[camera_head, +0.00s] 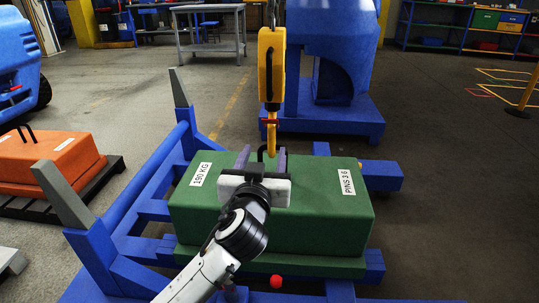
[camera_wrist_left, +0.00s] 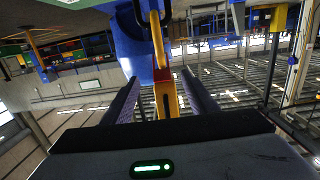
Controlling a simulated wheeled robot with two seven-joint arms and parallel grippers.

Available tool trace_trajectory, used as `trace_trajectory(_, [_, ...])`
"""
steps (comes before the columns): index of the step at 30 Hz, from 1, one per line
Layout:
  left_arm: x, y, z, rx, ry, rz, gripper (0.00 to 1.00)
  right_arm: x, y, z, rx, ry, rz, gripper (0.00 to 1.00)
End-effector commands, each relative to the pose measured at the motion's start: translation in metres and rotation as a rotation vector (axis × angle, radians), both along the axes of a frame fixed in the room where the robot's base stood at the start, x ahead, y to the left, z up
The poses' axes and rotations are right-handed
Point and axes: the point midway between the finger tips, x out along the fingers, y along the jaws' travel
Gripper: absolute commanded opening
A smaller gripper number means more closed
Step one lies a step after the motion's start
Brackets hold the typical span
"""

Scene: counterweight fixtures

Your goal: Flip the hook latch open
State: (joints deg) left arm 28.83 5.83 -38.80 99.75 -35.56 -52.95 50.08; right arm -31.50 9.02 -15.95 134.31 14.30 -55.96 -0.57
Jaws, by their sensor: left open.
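A yellow hoist hook (camera_head: 271,140) hangs over the green block, with a small red latch (camera_head: 270,121) across it. In the left wrist view the yellow hook (camera_wrist_left: 156,35) and the hoist's yellow body (camera_wrist_left: 167,98) show between the fingers' lines, beyond their tips. My left gripper (camera_head: 265,160) is open over the block, its fingers pointing away toward the hook; it also shows in the left wrist view (camera_wrist_left: 162,82). I cannot tell whether a finger touches the hook or latch. My right gripper is not in view.
The green block (camera_head: 270,222), marked 190 KG, sits on a blue frame (camera_head: 145,210) with grey-tipped uprights. A black loop (camera_head: 264,150) stands on it. An orange block (camera_head: 50,160) lies at left. A blue machine (camera_head: 328,50) stands behind.

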Motion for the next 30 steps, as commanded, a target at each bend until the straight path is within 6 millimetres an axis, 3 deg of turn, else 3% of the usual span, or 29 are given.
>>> trace_trajectory(1, [0.004, -0.002, 0.002, -0.001, -0.031, 0.008, 0.53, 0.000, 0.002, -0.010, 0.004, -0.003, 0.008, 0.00])
trace_trajectory(7, [0.013, -0.003, 0.019, -0.007, -0.075, 0.024, 0.53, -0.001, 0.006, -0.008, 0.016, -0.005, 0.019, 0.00])
trace_trajectory(21, [0.090, -0.003, 0.019, -0.007, -0.073, 0.024, 0.53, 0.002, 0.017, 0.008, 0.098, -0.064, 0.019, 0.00])
trace_trajectory(30, [0.110, -0.003, 0.019, -0.009, -0.070, 0.023, 0.53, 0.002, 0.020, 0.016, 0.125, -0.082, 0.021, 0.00])
